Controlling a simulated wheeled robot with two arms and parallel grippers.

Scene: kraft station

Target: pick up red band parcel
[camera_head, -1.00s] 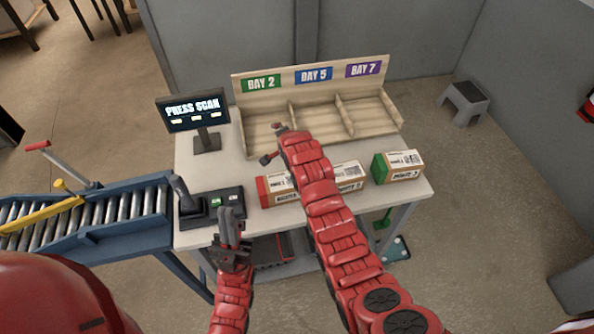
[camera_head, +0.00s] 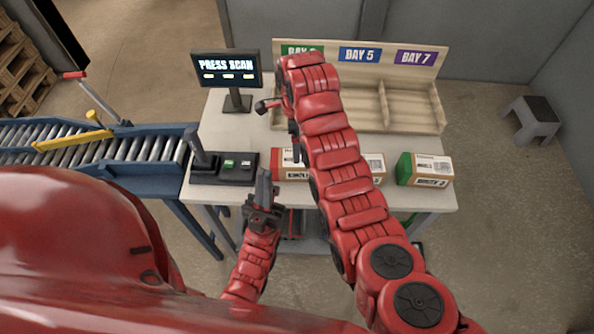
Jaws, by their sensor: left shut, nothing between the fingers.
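The red band parcel (camera_head: 283,171) lies at the front of the table, a brown box with a red left end and a white label; my right arm hides its right part. My left gripper (camera_head: 263,178) is shut and empty, pointing up in the picture just below and left of that parcel, apart from it as far as I can see. My right arm reaches up across the picture over the table. Its fingers are mostly hidden behind the arm, so their state is unclear.
A green-ended parcel (camera_head: 428,170) stands at the right, with a partly hidden parcel (camera_head: 375,166) between. A black scan console (camera_head: 222,174) and a screen reading PRESS SCAN (camera_head: 229,68) are left. A bay rack (camera_head: 410,110) stands behind; a roller conveyor (camera_head: 140,150) adjoins left.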

